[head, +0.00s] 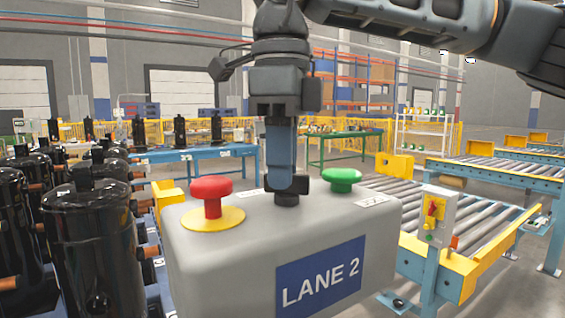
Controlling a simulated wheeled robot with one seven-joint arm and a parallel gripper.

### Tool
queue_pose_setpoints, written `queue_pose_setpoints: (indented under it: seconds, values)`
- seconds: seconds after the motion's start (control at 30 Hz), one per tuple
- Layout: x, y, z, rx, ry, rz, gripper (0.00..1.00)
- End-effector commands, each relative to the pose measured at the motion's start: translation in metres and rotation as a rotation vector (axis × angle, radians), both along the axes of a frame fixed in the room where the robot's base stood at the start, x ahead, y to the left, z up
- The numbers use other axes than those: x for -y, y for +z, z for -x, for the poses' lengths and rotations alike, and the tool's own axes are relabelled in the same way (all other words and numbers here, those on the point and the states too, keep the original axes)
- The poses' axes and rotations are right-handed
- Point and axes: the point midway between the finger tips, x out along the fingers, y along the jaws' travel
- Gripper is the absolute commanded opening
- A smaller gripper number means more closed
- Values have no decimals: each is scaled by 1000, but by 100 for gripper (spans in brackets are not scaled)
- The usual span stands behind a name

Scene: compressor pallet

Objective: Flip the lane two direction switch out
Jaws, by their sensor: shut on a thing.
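The grey lane two control box (221,262) stands in the front middle of the head view, with a blue "LANE 2" label (320,277). On its top is a small black direction switch (287,199), between a red mushroom button (211,190) on a yellow disc and a green button (341,178). My gripper (287,190) points straight down from above and is shut on the switch. Its fingers hide most of the switch, so I cannot tell which way it is turned.
Black compressors (92,235) crowd the left side. A roller conveyor (415,212) with a small switch box (434,212) lies close on the right. A blue table (190,154) with several compressors and a green table (345,136) stand behind.

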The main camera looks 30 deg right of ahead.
Motion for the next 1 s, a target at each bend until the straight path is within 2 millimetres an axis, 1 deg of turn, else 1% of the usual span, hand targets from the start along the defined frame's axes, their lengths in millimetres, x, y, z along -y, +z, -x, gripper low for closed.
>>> queue_pose_setpoints:
  seconds: [0.5, 0.53, 0.77, 1.0]
  values:
    - [0, 0, 0, 1, 18, -1, 0]
    - [0, 0, 0, 1, 18, -1, 17]
    - [0, 0, 0, 1, 17, -1, 39]
    - [0, 1, 0, 0, 17, 0, 39]
